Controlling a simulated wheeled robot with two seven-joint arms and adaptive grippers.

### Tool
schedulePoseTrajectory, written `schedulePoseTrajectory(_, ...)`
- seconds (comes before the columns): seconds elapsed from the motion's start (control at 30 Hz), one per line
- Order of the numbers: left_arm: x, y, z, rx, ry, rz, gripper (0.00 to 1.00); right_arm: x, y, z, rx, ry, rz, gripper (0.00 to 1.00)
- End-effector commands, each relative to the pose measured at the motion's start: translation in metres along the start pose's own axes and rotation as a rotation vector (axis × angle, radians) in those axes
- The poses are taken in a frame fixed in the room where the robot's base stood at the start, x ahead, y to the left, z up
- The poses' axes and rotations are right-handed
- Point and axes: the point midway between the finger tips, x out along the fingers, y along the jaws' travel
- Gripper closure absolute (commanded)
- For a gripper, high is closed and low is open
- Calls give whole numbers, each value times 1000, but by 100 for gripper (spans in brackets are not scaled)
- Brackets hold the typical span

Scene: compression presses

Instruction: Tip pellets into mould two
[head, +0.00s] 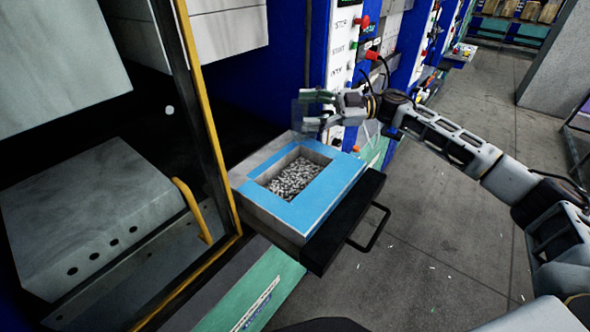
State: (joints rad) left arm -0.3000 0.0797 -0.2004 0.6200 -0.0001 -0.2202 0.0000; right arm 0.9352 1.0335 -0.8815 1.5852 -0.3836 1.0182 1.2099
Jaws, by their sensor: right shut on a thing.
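A mould (331,184) with a blue top face and grey sides sits on a dark drawer-like tray (342,222) in front of the press. Its rectangular cavity holds many grey-white pellets (291,178). My right gripper (318,108) is above the far edge of the mould, its arm coming in from the right. It is shut on a see-through container (306,117), which is faint against the dark press. I cannot tell whether pellets remain in the container. No mould number is readable. My left gripper is out of view.
The open press (95,205) stands at the left, with a yellow-edged frame (205,120) beside the mould. A black handle (372,228) sticks out from the tray. Control panels (345,55) with buttons stand behind. White bits (442,267) lie on the otherwise clear floor at right.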

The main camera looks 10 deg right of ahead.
Motion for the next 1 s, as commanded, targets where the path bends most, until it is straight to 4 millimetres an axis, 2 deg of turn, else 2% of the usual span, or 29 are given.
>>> schedulePoseTrajectory(0.43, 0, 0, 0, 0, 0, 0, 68, 0, 21, 0, 158, 1, 0, 79)
schedulePoseTrajectory(1.0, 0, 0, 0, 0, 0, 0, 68, 0, 40, 21, 411, 0, -2, 79)
